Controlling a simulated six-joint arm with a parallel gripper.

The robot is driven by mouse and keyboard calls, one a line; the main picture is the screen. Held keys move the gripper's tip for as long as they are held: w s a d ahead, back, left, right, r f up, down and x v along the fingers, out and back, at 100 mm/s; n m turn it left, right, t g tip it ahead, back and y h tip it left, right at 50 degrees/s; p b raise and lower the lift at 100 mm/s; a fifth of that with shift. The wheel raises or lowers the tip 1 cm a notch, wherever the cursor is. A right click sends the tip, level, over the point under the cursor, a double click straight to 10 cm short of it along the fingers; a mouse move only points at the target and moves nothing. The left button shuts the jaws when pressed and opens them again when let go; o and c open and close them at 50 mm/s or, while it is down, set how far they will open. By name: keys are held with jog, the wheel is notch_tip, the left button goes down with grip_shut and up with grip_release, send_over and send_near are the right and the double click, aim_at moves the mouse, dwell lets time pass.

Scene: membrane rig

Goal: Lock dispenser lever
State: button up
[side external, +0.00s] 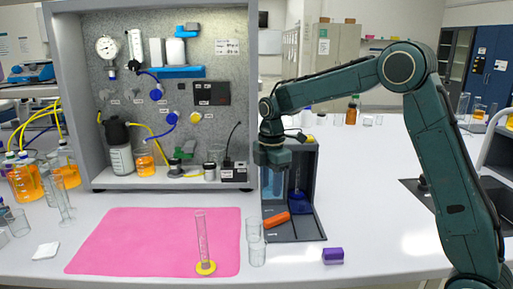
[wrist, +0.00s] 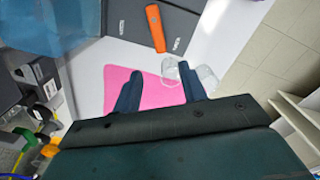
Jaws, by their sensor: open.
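An orange bar (side external: 276,219), which looks like a lever, lies over the dark base of a grey open-fronted unit (side external: 309,190). It also shows in the wrist view (wrist: 154,28) at the top, beside a dark panel. I cannot tell whether it is locked. My gripper (side external: 272,168) is above the orange bar at the front of the unit, apart from it. In the wrist view its two fingers (wrist: 160,90) are spread with nothing between them. A blue translucent part (wrist: 50,25) shows at the upper left there; my gripper partly hides the unit's inside in the side view.
A pink mat (side external: 140,240) lies at front left, with a glass cylinder on a yellow foot (side external: 205,268). A purple box (side external: 333,256) sits front right. A grey rig panel (side external: 150,80) stands behind left.

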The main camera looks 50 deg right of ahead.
aim_at(269, 219)
notch_tip(269, 219, down, 12)
jog(key=shift+r, duration=0.25)
dwell(0.3)
jog(key=shift+c, duration=0.4)
grip_shut()
jog(key=shift+w+m, duration=0.15)
jog(key=shift+m, duration=0.25)
jog(key=m, duration=0.1)
jog(key=w+m, duration=0.1)
jog(key=m, duration=0.1)
jog(key=d+m, duration=0.1)
jog(key=m, duration=0.1)
jog(key=shift+w, duration=0.4)
jog(key=m, duration=0.1)
jog(key=d+m, duration=0.1)
jog(key=m, duration=0.1)
jog(key=shift+w+d+m, duration=0.15)
jog(key=shift+w+m, duration=0.15)
jog(key=shift+w, duration=0.1)
jog(key=shift+w+d+m, duration=0.1)
jog(key=shift+d+m, duration=0.15)
jog(key=shift+m, duration=0.4)
jog(key=shift+w+d+m, duration=0.1)
jog(key=shift+d+m, duration=0.15)
jog(key=shift+m, duration=0.4)
